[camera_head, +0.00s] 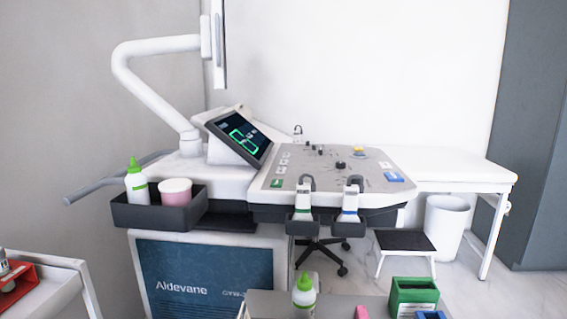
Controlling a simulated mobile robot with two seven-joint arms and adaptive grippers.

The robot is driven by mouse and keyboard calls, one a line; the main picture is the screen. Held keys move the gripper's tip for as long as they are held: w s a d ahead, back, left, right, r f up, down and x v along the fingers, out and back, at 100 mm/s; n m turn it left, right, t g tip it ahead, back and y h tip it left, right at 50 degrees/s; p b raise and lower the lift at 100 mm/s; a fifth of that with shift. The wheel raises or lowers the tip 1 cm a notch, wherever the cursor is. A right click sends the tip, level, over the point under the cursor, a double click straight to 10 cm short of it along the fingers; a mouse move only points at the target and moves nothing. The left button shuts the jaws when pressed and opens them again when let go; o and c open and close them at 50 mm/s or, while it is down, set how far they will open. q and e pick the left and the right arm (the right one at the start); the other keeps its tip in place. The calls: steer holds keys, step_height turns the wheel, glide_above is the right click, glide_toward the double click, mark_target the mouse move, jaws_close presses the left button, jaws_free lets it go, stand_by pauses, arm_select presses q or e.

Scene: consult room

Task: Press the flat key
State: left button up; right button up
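The control panel (325,188) of a white ultrasound-type console faces me in the middle of the view. It bears a flat green key (277,183) at its left front and a flat blue key (394,177) at its right. Several small pale keys (283,160) lie on its left part. A black knob (340,165) and a yellow button (359,149) stand near its middle. The labels are too small to read, so I cannot tell which is the flat key. Neither gripper shows in the view.
A tilted screen (240,136) stands left of the panel. Two probes hang in holders (303,227) at its front edge. A dark tray (160,213) holds a green-capped bottle (136,180) and a pink-and-white tub (175,191). A nearer grey surface (268,304) bears a bottle and a green box (413,297).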

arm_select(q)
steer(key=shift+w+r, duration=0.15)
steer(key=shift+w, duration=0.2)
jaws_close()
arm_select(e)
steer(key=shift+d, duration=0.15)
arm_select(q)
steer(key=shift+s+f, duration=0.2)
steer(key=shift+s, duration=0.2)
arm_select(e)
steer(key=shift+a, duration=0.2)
